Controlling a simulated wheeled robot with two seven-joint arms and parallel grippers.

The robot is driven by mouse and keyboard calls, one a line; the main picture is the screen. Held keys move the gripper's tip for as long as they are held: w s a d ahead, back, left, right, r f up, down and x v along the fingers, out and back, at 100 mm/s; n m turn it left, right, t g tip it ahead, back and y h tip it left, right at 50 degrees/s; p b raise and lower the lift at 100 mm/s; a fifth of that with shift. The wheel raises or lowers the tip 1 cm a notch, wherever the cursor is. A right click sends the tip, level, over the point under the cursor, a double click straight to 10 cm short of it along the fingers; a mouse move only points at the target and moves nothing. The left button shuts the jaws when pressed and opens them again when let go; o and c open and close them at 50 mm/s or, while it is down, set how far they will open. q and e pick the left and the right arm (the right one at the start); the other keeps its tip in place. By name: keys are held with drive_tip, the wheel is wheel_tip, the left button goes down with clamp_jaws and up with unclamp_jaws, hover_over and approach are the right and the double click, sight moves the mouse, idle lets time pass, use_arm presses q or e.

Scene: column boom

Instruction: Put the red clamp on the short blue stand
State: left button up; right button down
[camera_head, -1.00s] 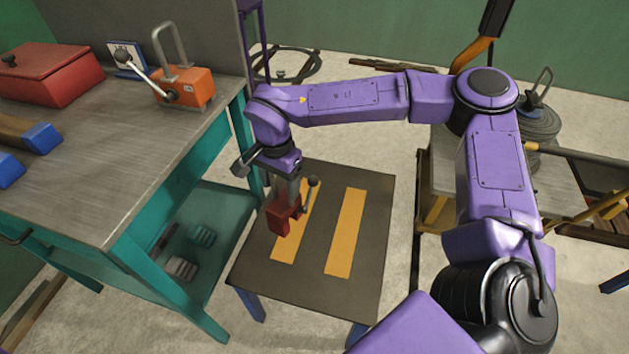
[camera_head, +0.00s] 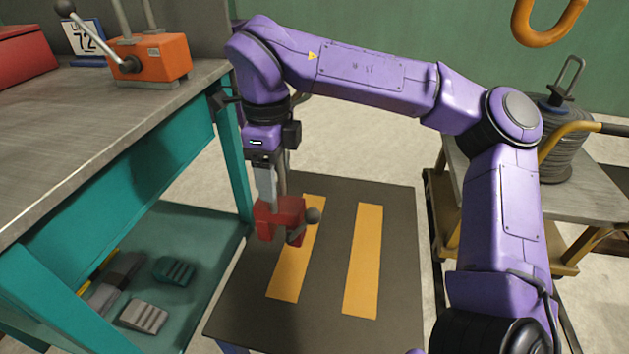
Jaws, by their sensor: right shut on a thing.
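The red clamp (camera_head: 281,212) has a red body and a lever with a dark ball knob. My right gripper (camera_head: 268,200) points down and is shut on it. The clamp shows in front of the left yellow strip of the short blue stand (camera_head: 331,260), which has a dark top with two yellow strips. I cannot tell whether the clamp touches the top or hangs just above it. My left gripper is not in view.
A teal workbench (camera_head: 110,170) with a lower shelf stands at the left, close to the stand. An orange clamp (camera_head: 150,60) is on it. A cart (camera_head: 590,190) with a cable coil stands at the right. An orange hook (camera_head: 545,30) hangs at upper right.

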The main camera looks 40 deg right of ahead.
drive_tip(key=s+d+f+b, duration=0.1)
drive_tip(key=d+f+b, duration=0.5)
drive_tip(key=d+f, duration=0.6)
drive_tip(key=shift+s+d+f, duration=0.25)
drive_tip(key=shift+d+f, duration=0.05)
drive_tip(key=shift+d, duration=0.4)
drive_tip(key=shift+c, duration=0.8)
unclamp_jaws()
drive_tip(key=shift+f, duration=0.15)
wheel_tip(320, 180, up, 12)
drive_tip(key=p, duration=0.6)
